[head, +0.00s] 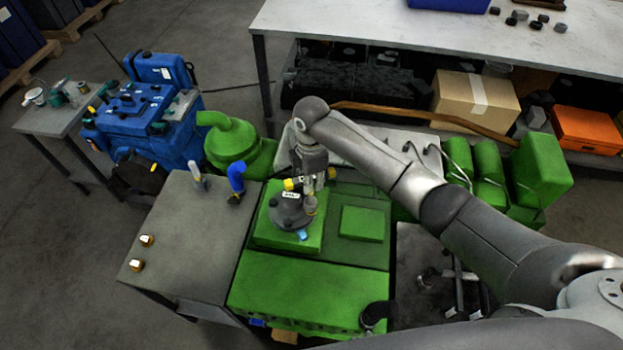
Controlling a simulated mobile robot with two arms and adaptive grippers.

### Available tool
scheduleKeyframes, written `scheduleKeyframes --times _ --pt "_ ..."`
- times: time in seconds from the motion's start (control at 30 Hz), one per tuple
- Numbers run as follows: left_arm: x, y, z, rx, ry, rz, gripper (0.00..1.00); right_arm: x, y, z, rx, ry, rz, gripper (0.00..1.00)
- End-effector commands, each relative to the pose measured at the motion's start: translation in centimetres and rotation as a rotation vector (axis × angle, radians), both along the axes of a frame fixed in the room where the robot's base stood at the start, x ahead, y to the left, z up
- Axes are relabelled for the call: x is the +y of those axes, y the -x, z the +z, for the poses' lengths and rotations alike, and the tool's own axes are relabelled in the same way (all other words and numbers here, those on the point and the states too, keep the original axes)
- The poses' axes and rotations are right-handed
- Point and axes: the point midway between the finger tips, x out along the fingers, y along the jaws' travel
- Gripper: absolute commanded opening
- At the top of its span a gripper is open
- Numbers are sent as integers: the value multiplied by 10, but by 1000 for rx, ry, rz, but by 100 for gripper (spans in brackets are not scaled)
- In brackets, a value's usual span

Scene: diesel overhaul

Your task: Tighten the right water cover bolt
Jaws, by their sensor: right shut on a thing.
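The dark grey round water cover (288,216) sits on a raised green block of the engine (310,290). A yellow cap with a white label stands at the cover's back edge. My right gripper (311,199) points down over the cover's right side. It is shut on a small brownish piece at that side, which looks like the right water cover bolt. The fingers hide most of the bolt, so its seating cannot be made out. A small light-blue part (303,235) is at the cover's front edge. My left gripper is not in view.
Green engine parts (540,170) stand at the right. A long workbench (400,28) is behind. My right arm crosses above the engine's right side.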

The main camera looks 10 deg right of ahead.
Motion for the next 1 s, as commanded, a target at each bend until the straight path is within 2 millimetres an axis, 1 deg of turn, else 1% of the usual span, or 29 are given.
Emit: scheduleKeyframes --times 1.0 --pt "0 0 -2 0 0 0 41 0 -3 1 -2 0 765 0"
